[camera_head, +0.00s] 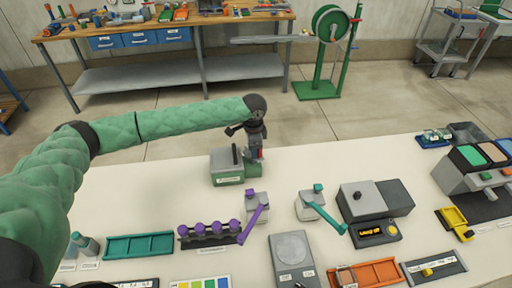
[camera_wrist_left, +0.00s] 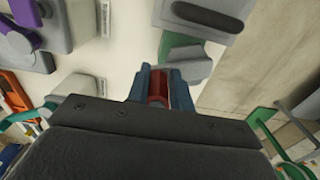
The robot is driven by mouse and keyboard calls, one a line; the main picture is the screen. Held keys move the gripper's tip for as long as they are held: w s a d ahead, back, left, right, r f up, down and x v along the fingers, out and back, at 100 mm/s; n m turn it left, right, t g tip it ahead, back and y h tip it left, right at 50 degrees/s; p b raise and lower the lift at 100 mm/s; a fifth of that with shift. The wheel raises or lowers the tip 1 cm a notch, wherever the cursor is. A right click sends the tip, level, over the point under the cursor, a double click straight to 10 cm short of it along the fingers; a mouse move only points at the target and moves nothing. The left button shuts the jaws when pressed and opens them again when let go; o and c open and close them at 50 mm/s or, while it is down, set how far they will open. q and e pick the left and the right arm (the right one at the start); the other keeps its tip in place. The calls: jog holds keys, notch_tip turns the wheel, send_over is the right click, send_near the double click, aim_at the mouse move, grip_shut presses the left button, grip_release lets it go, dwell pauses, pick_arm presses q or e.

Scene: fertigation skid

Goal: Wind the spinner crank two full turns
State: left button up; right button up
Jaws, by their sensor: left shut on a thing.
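A grey box on a green base (camera_head: 227,168), with a dark upright bar on top, stands at the far edge of the white table. Beside its right side is a small red handle (camera_head: 261,153), which I take for the spinner crank's grip. My left gripper (camera_head: 255,152) points down there and is shut on the handle. In the left wrist view the red handle (camera_wrist_left: 157,86) sits between the blue fingers (camera_wrist_left: 157,92), with a grey-green crank part (camera_wrist_left: 185,60) just beyond it. The fingers hide much of the crank. My right gripper is not in view.
A purple-armed device (camera_head: 255,215) and a teal-armed device (camera_head: 318,208) stand nearer on the table. A grey scale-like unit (camera_head: 365,200) is at the right. The table left of the grey box is clear under my arm. A workbench (camera_head: 165,28) and green reel stand (camera_head: 325,60) are behind.

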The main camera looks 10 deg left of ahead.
pick_arm(q)
jog(key=shift+a+r+p, duration=0.15)
jog(key=shift+a+p, duration=0.2)
jog(key=shift+a, duration=0.15)
grip_shut()
jog(key=shift+a, duration=0.55)
jog(key=shift+w+a+p, duration=0.3)
jog(key=shift+a+p, duration=0.2)
jog(key=shift+a, duration=0.4)
jog(key=shift+c, duration=0.6)
grip_release()
jog(key=o, duration=0.4)
jog(key=shift+o, duration=0.2)
